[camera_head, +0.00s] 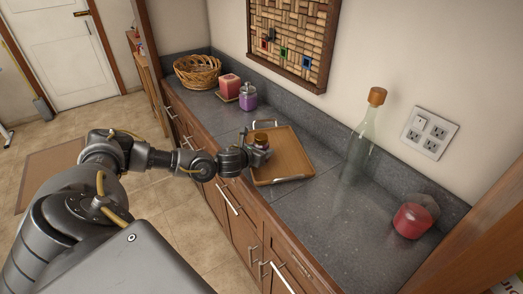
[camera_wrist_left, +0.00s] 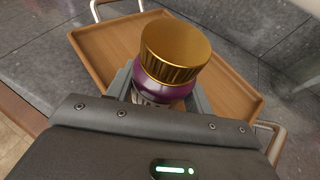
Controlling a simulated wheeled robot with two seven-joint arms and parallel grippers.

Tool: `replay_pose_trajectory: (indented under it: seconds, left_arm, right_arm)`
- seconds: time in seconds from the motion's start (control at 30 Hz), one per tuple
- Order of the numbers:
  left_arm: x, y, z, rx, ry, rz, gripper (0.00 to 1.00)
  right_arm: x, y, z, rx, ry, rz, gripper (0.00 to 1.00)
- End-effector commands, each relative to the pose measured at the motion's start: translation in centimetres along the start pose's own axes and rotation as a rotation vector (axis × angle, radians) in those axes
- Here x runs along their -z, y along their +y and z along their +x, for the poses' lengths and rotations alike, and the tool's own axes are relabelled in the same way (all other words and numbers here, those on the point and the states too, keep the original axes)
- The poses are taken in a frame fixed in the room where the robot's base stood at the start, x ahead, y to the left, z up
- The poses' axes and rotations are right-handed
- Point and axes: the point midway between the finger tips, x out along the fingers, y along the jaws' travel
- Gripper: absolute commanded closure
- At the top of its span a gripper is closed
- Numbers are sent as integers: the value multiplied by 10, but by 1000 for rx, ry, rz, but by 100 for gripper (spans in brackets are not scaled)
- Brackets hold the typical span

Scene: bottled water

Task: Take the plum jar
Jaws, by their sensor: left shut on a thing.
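The plum jar has a dark purple body and a ribbed gold lid. In the left wrist view the jar (camera_wrist_left: 165,85) stands between the fingers of my left gripper (camera_wrist_left: 158,98). In the head view my left gripper (camera_head: 260,149) is shut on the jar (camera_head: 261,138), over the left part of a wooden tray (camera_head: 290,158). The tray (camera_wrist_left: 100,45) also shows behind the jar in the wrist view. The gripper hides the jar's lower part, and I cannot tell whether it touches the tray. My right gripper is not in view.
A lighter purple jar (camera_head: 248,97), a pink candle (camera_head: 229,87) and a wicker basket (camera_head: 197,72) stand farther back on the grey counter. A glass bottle with a cork (camera_head: 361,140) and a red round jar (camera_head: 411,221) stand to the right. Bare counter lies between tray and red jar.

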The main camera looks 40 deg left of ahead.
Motion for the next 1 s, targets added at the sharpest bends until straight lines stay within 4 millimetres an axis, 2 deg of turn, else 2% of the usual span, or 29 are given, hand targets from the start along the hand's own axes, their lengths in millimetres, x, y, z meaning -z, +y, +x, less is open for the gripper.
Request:
replay_pose_trajectory:
  seconds: [0.07,0.37,0.57,0.83,0.87,1.0]
  left_arm:
    - [-1,0,0,0,-1,-1,78]
    - [-4,0,-1,0,-1,0,78]
    - [-26,0,-10,1,-7,1,78]
    - [-71,32,-76,-3,-5,6,78]
    - [-66,38,-82,-5,-2,7,78]
    - [-69,57,-112,-5,-1,5,78]
  right_arm:
    - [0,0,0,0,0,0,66]
    - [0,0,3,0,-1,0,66]
    - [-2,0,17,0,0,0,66]
    - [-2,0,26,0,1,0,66]
    - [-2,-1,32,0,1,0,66]
    - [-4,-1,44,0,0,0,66]
